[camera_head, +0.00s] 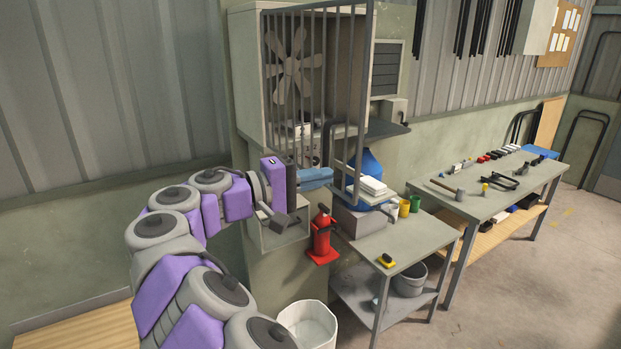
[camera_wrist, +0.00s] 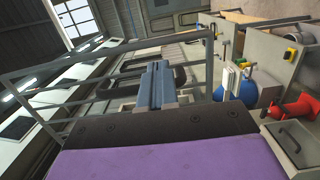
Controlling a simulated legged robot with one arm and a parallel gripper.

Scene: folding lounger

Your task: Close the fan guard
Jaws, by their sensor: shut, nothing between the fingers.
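The fan guard (camera_head: 325,70) is a grey barred gate in front of the fan (camera_head: 293,66) in the tall cabinet (camera_head: 247,75). It stands partly open, its right side swung out from the cabinet. A bar handle (camera_head: 345,165) is at its lower right. My gripper (camera_head: 328,176) is shut and empty, its blue fingers at the guard's lower part beside the handle. The wrist view shows the fingers (camera_wrist: 157,85) pointing away, with guard bars (camera_wrist: 70,72) to the left and beyond. I cannot tell whether they touch the guard.
A red fire extinguisher (camera_head: 322,235) stands below the gripper. A blue jug (camera_head: 367,175) and a white stack (camera_head: 372,187) are close on the right. A small metal table (camera_head: 425,240) and a longer workbench (camera_head: 535,185) stand further right. A white bin (camera_head: 306,323) is below.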

